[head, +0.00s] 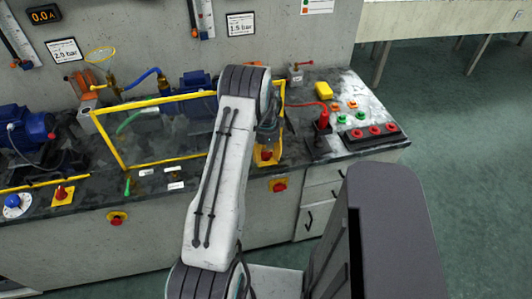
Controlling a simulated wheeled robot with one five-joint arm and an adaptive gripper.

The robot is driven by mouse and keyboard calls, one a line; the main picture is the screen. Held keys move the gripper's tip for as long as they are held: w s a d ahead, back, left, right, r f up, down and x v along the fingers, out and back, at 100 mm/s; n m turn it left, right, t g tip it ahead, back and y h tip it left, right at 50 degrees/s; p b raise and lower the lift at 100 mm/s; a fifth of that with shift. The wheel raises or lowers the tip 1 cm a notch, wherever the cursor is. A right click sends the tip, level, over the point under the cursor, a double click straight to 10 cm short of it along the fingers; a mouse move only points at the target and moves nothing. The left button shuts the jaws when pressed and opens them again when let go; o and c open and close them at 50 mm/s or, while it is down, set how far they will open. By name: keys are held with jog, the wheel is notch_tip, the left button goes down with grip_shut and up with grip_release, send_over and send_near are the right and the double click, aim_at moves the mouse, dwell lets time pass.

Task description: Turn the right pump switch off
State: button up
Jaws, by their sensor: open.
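The right pump switch (266,156) is a red knob on a yellow plate, on the bench top near its front edge. My gripper (268,137) hangs just above it, pointing down. My arm covers part of the gripper and the bench to its left. I cannot tell whether the fingers touch the knob. The right blue pump (195,84) stands behind, partly hidden by my arm. A similar red switch on a yellow plate (62,193) sits at the far left, beside a blue dial (15,205).
A yellow guard frame (113,141) surrounds the right pump area, close to my gripper. A red plug with cable (323,122) and a strip of red buttons (374,131) stand to the right. Red stop buttons (279,185) (117,218) are on the bench front. Open floor lies right.

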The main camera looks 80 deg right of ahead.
jog(key=shift+o, duration=0.3)
jog(key=shift+f, duration=0.1)
grip_shut()
